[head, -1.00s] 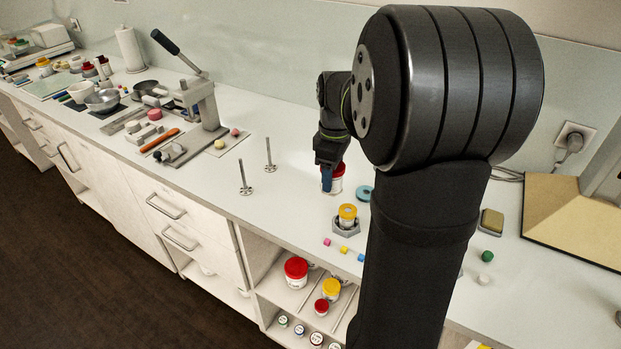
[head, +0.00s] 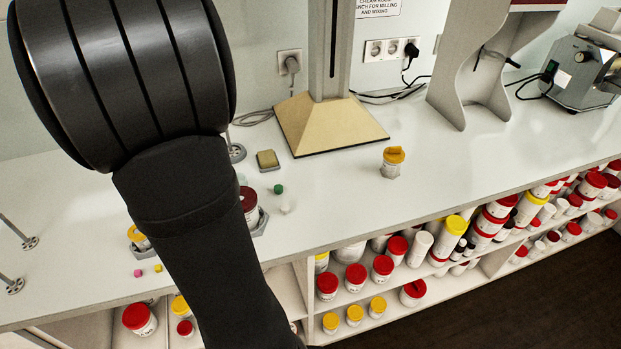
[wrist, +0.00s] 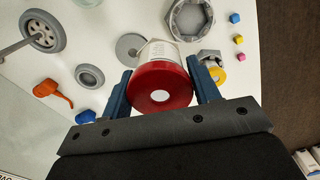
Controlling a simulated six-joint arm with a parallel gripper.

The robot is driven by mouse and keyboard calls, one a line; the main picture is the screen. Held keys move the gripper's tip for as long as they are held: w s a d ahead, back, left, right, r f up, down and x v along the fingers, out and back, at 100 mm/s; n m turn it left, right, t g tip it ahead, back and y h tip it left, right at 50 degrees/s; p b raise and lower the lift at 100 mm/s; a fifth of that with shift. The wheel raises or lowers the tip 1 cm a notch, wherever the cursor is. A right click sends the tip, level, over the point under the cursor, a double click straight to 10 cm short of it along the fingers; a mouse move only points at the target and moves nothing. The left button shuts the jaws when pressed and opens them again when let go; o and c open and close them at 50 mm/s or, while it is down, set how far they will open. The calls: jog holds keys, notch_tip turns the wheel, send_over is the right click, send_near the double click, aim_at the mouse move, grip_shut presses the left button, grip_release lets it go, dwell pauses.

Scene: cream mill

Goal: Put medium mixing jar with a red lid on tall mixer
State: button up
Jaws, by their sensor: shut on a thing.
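In the wrist view my gripper (wrist: 161,92) is shut on the jar with a red lid (wrist: 160,97), its blue fingers on either side. The jar's white body shows beyond the lid. In the head view my arm hides the gripper; a red-and-white jar (head: 247,200) shows partly at the arm's right edge, seemingly the held one. A tall grey column on a beige sloped base (head: 330,127), apparently the tall mixer, stands at the back, apart from the jar. Its top is out of view.
A grey hexagonal holder (wrist: 190,18) lies beside the held jar. A yellow-lidded jar (head: 393,161) stands right of the beige base. A sponge (head: 267,159) and a green piece (head: 278,188) lie left of it. Shelves below hold several jars. The front right counter is clear.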

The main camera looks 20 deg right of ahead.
jog(key=s+d+m, duration=0.3)
jog(key=d+m, duration=0.4)
jog(key=d, duration=1.7)
jog(key=s+d+m, duration=0.8)
jog(key=s+d, duration=0.8)
jog(key=d, duration=0.2)
jog(key=w+a+f, duration=0.1)
jog(key=w+f, duration=0.1)
jog(key=w, duration=0.1)
jog(key=w+a+f, duration=0.1)
jog(key=w+f, duration=0.1)
jog(key=w, duration=0.1)
jog(key=w+a+f, duration=0.2)
jog(key=w, duration=0.2)
jog(key=shift+f, duration=0.35)
jog(key=shift+w+f, duration=0.15)
jog(key=shift+f, duration=1.95)
jog(key=shift+f, duration=0.15)
